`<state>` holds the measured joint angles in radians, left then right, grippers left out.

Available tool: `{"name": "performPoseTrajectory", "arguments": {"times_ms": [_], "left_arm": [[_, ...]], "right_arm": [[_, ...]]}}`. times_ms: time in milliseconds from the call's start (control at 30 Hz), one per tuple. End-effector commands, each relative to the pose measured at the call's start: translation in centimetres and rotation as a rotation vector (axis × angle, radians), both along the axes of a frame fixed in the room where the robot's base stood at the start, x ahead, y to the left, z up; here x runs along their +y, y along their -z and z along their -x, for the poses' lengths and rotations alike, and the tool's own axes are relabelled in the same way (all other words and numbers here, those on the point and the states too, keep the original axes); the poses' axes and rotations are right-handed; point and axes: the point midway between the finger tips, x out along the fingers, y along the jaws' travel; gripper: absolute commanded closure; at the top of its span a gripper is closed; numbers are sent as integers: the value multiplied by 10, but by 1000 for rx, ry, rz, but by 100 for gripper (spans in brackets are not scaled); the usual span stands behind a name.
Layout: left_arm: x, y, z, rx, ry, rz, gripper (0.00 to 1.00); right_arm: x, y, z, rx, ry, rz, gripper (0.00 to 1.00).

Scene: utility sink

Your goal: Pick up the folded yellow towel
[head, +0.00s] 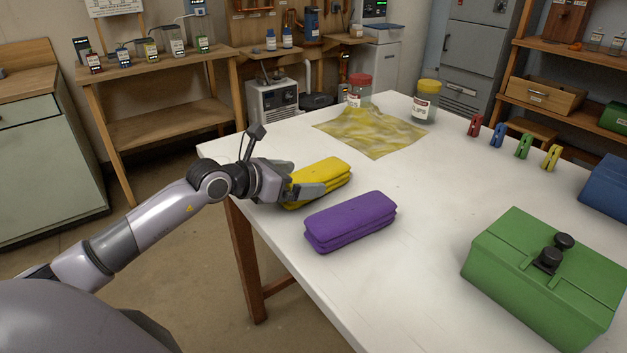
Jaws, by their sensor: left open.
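The folded yellow towel (327,174) lies on the white table near its left edge. It is stacked in layers. My left gripper (300,183) is at the towel's left end, with its fingers open. One finger reaches along the near side of the towel and hides part of it; the other is by its far left corner. I cannot tell whether the fingers touch the towel. My right gripper is not in view.
A folded purple towel (350,221) lies just in front of the yellow one. A green box (535,275) stands at the right. A flat yellow patterned cloth (375,132), two jars and several coloured clips are farther back. The table's middle is clear.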

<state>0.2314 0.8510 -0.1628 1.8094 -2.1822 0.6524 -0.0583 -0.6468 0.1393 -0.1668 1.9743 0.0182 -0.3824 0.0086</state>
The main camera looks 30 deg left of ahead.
Motion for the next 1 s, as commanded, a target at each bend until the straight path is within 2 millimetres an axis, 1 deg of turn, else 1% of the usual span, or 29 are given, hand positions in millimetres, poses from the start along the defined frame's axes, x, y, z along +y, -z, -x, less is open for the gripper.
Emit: {"name": "performPoseTrajectory", "arguments": {"times_ms": [167,200,267,300,367,400,633,767,867,967,1000], "left_arm": [[0,1,0,1,0,0,0],[0,1,0,1,0,0,3],[0,1,0,1,0,0,23],[0,1,0,1,0,0,36],[0,1,0,1,0,0,55],[0,1,0,1,0,0,58],[0,-1,0,-1,0,0,58],[0,-6,0,-3,0,0,58],[0,-14,0,-3,1,-1,58],[0,-30,0,-6,1,-1,58],[0,-39,-1,-7,2,-2,58]], "right_arm": [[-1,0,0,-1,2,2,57],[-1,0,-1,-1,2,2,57],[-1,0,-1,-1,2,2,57],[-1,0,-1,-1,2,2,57],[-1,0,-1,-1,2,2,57],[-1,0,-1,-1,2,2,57],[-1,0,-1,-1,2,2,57],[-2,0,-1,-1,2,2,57],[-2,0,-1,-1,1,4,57],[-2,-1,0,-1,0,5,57],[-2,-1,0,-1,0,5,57]]}}
